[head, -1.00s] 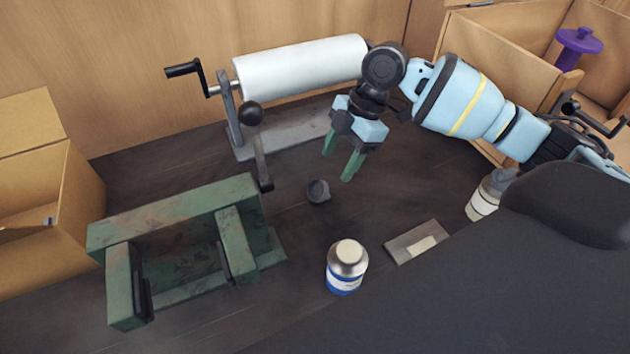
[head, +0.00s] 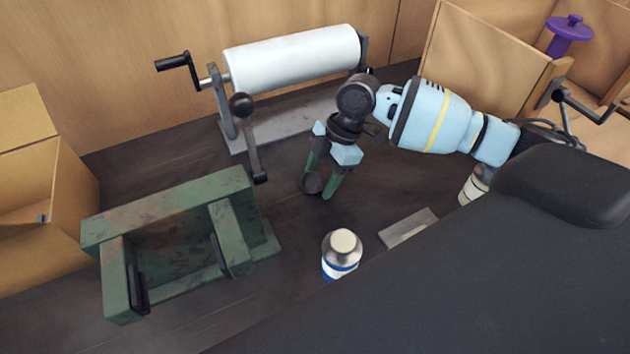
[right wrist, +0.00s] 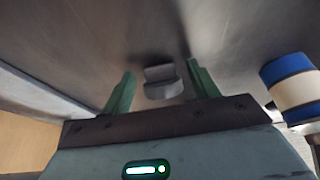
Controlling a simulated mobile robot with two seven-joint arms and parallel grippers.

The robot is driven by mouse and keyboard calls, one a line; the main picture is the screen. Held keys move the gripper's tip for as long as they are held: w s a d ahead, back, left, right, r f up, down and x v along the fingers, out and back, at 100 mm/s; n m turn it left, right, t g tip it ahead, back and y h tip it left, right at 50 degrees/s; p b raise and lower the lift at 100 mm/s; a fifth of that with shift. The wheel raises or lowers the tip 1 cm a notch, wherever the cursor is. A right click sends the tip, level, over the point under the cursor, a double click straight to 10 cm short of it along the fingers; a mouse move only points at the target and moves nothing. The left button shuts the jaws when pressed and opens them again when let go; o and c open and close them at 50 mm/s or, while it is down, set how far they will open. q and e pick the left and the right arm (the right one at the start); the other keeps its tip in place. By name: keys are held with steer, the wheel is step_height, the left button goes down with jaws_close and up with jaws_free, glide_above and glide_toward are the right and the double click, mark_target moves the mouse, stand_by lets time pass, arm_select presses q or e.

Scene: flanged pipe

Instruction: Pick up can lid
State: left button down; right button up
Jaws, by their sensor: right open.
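The can lid is a small dark grey cap (head: 312,184) on the dark tabletop in the head view. In the right wrist view the lid (right wrist: 163,82) lies between the green fingertips, a little beyond them. My right gripper (head: 319,186) is open, pointing down, with its fingers on either side of the lid in the head view; gaps show between fingers and lid in the right wrist view (right wrist: 158,85). My left gripper is not in view.
A green vise-like frame (head: 235,190) stands at the left. A white roll on a crank stand (head: 292,60) is behind my gripper. A flat grey plate (head: 408,228) lies near the front edge.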

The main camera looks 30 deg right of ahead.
mark_target(314, 181)
steer(key=c, duration=1.1)
steer(key=shift+o, duration=0.2)
steer(key=shift+r, duration=0.1)
steer(key=shift+r, duration=0.45)
step_height(314, 181, up, 2)
steer(key=shift+r, duration=0.1)
steer(key=s+d, duration=0.1)
steer(key=s, duration=0.4)
steer(key=s+d+r, duration=0.1)
steer(key=s, duration=0.4)
steer(key=s+d, duration=0.1)
steer(key=s, duration=0.4)
steer(key=shift+s+d+r, duration=0.2)
steer(key=shift+s+r, duration=0.15)
